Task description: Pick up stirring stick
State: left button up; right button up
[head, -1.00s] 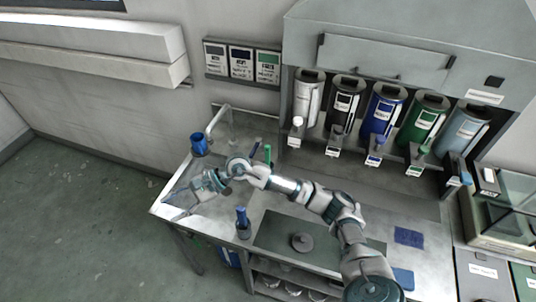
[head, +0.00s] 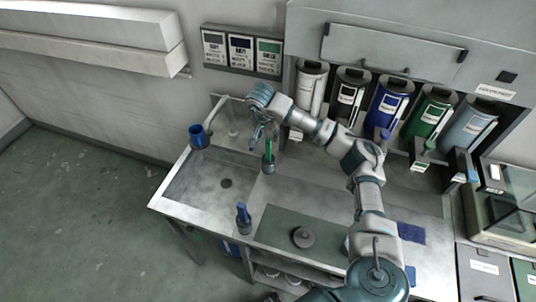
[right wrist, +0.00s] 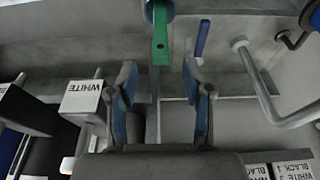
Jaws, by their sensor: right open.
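A green stick (head: 268,148) stands upright in a small dark holder (head: 268,168) beside the sink. My right gripper (head: 256,138) is open and empty, above and just left of the green stick in the head view. In the right wrist view the green stick (right wrist: 160,36) lies ahead of the open fingers (right wrist: 159,76), roughly centred between them and not gripped. A blue stick (right wrist: 202,38) shows to its right there. A second holder (head: 243,228) with a blue item (head: 241,211) stands near the counter's front edge. My left gripper is not in view.
A sink (head: 200,196) with a blue cup (head: 197,135) at its far left corner lies left of the holders. Several dispensers, including a blue one (head: 387,108), line the back. A dark mat (head: 281,223) carries a round grey disc (head: 303,237).

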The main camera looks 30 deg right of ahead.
aim_at(269, 143)
jog(key=x, duration=0.2)
jog(key=shift+d+f, duration=0.25)
jog(key=shift+f, duration=0.1)
jog(key=p+x, duration=0.1)
jog(key=x, duration=0.4)
jog(key=shift+w+a, duration=0.15)
grip_shut()
